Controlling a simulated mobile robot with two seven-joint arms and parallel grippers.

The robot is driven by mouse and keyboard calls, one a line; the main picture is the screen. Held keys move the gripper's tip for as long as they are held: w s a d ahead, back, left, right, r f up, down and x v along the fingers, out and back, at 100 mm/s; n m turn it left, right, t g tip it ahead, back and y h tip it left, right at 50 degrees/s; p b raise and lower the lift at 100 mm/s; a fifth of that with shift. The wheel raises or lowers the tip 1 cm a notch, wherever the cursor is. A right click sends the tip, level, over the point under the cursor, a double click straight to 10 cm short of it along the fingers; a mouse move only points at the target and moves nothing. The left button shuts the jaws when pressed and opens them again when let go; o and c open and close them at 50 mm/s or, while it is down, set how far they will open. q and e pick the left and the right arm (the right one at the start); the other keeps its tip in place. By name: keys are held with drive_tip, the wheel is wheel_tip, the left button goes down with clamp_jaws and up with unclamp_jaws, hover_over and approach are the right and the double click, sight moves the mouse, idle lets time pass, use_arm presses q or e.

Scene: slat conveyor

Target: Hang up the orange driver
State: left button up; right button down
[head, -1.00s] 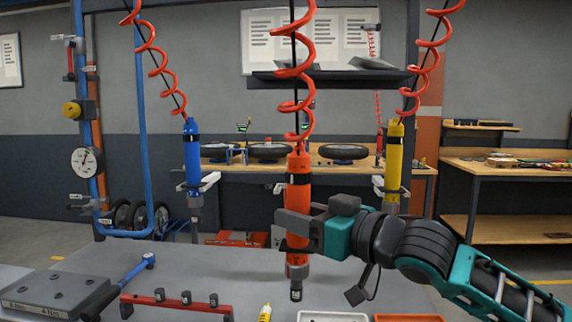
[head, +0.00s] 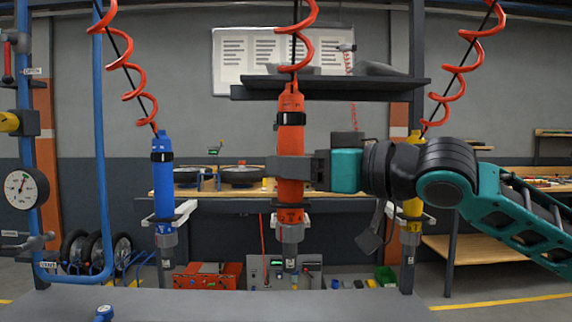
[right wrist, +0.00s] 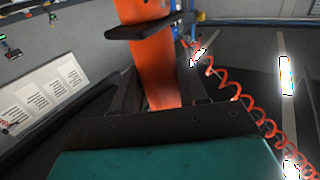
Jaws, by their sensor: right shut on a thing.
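The orange driver (head: 290,116) hangs upright, nose down, under its red coiled hose in the middle of the head view. My right gripper (head: 290,169) is shut around its body from the right. In the right wrist view the orange driver (right wrist: 154,72) stands between the fingers (right wrist: 152,92). Near its lower end, a grey holder fork (head: 306,207) shows at about the driver's height; I cannot tell whether the driver sits in it or in front of it. My left gripper does not show.
The blue driver (head: 163,188) sits in a holder at left and the yellow driver (head: 412,213) in one at right, partly behind my arm. A dark shelf (head: 330,88) is behind the orange driver's top. The grey table (head: 230,305) is below.

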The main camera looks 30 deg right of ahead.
drive_tip(key=shift+w+d+f, duration=0.15)
drive_tip(key=shift+w+d, duration=0.25)
use_arm(q)
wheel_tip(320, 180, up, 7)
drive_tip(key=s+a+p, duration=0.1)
drive_tip(key=p, duration=0.8)
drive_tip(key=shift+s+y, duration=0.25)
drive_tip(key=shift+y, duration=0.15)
use_arm(e)
drive_tip(key=w+d+f, duration=0.1)
drive_tip(key=w+d, duration=0.5)
drive_tip(key=w, duration=0.3)
drive_tip(key=shift+w+f, duration=0.15)
drive_tip(key=shift+w, duration=0.25)
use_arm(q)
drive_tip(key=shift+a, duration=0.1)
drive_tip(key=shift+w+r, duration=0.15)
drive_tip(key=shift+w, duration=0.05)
use_arm(e)
drive_tip(key=shift+s, duration=0.1)
